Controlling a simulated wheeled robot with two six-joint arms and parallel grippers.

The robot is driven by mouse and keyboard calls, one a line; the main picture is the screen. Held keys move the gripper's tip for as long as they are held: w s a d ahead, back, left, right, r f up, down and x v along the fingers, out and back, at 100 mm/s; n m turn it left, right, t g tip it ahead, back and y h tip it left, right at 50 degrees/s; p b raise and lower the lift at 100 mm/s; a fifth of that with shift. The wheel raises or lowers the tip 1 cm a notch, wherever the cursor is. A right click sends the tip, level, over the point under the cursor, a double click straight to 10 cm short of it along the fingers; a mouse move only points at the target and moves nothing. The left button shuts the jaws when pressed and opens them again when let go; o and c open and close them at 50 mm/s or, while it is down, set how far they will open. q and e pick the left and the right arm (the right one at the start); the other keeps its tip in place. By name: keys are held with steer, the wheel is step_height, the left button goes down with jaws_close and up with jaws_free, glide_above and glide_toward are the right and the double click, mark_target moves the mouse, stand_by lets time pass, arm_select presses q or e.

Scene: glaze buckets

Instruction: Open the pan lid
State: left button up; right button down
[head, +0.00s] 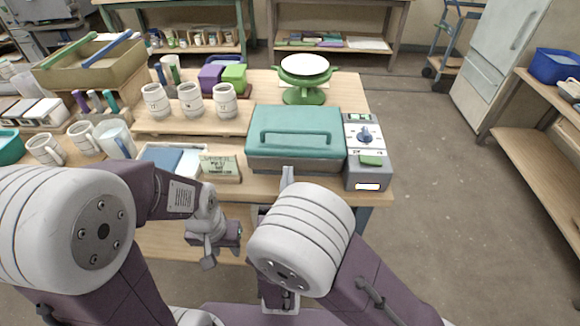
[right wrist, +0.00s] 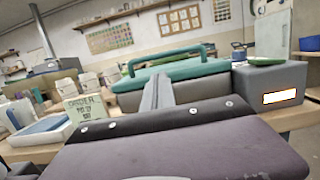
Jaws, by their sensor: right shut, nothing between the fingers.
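The teal pan lid (head: 297,126) with its raised bar handle (head: 294,134) lies closed on the grey pan (head: 290,163) at the table's front edge. The lid (right wrist: 178,72) and handle also show in the right wrist view. My right gripper (head: 287,174) is shut and empty. Its fingers (right wrist: 158,90) point at the pan's front side, below the handle; whether they touch it I cannot tell. My left gripper (head: 215,248) hangs low before the table, left of the pan, and its finger gap is not clear.
A grey control box (head: 366,170) with a dial and a green piece adjoins the pan's right side. A small sign (head: 220,167) and a tray (head: 150,152) stand to the left. White mugs (head: 190,98) and a green scale (head: 304,85) stand behind. Floor on the right is clear.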

mark_target(290, 152)
steer(key=w, duration=0.2)
steer(key=w+r+p, duration=0.1)
steer(key=w, duration=0.2)
steer(key=w+p, duration=0.1)
steer(key=w, duration=0.1)
steer(key=shift+w+r, duration=0.3)
steer(key=shift+w, duration=0.65)
